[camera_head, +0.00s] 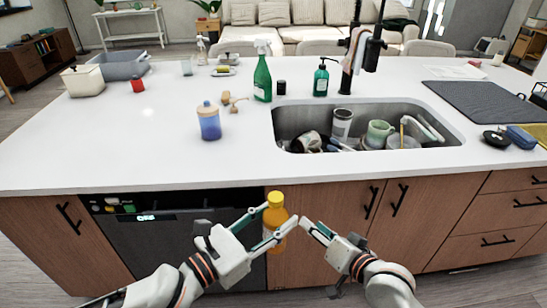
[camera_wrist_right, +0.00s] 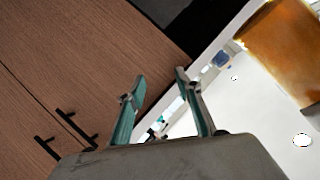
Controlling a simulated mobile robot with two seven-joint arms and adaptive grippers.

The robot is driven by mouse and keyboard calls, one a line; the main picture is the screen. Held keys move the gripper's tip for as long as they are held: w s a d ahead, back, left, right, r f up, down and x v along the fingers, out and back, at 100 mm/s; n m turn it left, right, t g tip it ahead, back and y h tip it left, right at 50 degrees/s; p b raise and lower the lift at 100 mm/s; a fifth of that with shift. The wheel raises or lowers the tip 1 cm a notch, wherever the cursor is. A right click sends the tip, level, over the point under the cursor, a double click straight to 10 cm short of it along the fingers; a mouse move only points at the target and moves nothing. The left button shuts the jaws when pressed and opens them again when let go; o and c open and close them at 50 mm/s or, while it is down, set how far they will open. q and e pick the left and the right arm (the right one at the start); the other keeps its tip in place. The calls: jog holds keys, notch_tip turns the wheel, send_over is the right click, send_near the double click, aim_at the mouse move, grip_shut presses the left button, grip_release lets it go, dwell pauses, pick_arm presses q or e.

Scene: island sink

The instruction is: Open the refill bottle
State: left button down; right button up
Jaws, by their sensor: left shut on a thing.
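The refill bottle (camera_head: 273,224) is orange with a yellow cap (camera_head: 276,199). It is upright in front of the island's cabinets, below the counter edge. My left gripper (camera_head: 278,216) is shut on its body, with fingers on both sides. Part of the bottle is hidden by the fingers. My right gripper (camera_head: 308,223) is just right of the bottle, pointing toward it, with its fingers apart and nothing between them. In the right wrist view the fingers (camera_wrist_right: 160,78) are spread, and the orange bottle (camera_wrist_right: 282,52) is at the upper right, apart from them.
The white countertop (camera_head: 150,150) overhangs behind the bottle. A dishwasher (camera_head: 165,235) and wooden cabinet doors (camera_head: 335,200) with black handles are behind my grippers. A sink (camera_head: 440,160) with dishes, a green spray bottle (camera_head: 262,80) and a blue jar (camera_head: 209,122) are on the island.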

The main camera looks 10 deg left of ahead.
jog(key=w+a+r+g+y, duration=0.2)
jog(key=a+r, duration=0.4)
jog(key=r, duration=0.3)
jog(key=w+a+r+g+y, duration=0.1)
jog(key=w+a+r+y, duration=0.1)
jog(key=a+r, duration=0.55)
jog(key=s+a+r+g, duration=0.5)
jog(key=r, duration=0.4)
notch_tip(320, 180, up, 3)
jog(key=m+g+h, duration=0.3)
jog(key=m+h, duration=0.3)
jog(key=h, duration=0.7)
send_over(273, 196)
jog(key=shift+r, duration=0.1)
jog(key=shift+f, duration=3.95)
